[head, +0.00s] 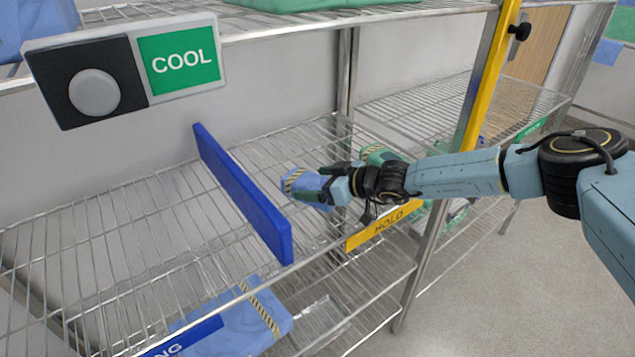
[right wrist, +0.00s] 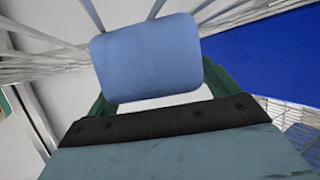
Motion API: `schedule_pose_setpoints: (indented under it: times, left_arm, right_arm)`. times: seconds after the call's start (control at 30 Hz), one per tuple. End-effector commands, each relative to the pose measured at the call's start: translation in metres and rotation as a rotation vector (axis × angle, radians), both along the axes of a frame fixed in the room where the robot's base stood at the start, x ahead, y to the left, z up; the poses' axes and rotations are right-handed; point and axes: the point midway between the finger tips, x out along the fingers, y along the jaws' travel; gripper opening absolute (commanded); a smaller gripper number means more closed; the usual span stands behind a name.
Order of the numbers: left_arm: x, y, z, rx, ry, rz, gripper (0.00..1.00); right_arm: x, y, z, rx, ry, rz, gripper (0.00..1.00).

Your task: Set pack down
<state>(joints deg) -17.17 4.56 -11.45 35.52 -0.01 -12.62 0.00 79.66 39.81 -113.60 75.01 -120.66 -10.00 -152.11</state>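A blue pack (head: 304,186) with a black-and-yellow striped band is at my right gripper (head: 326,188), over the middle wire shelf just right of the blue divider (head: 240,190). In the right wrist view the pack (right wrist: 146,58) sits between the green fingers of my right gripper (right wrist: 150,95), which look shut on it. I cannot tell whether the pack touches the shelf wires. My left gripper is not in view.
A yellow HOLD label (head: 384,224) marks the shelf front below my right gripper. A green item (head: 377,154) lies behind the gripper. Another blue pack (head: 235,322) lies on the lower shelf. A COOL sign (head: 180,60) hangs above. The shelf left of the divider is bare.

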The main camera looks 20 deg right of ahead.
Motion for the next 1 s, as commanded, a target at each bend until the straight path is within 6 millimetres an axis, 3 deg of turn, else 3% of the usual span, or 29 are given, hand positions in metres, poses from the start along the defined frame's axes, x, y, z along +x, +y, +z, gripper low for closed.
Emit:
schedule_pose_setpoints:
  times: [0.33,0.8,1.0]
  left_arm:
    - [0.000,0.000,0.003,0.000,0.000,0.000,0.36]
    - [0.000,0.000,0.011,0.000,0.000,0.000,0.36]
    - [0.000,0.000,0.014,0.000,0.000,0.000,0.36]
  right_arm:
    - [-0.005,-0.007,0.006,0.002,0.002,-0.002,0.87]
    - [-0.065,-0.060,0.040,0.001,0.000,-0.001,0.87]
    - [-0.079,-0.073,0.048,0.000,-0.001,0.001,0.87]
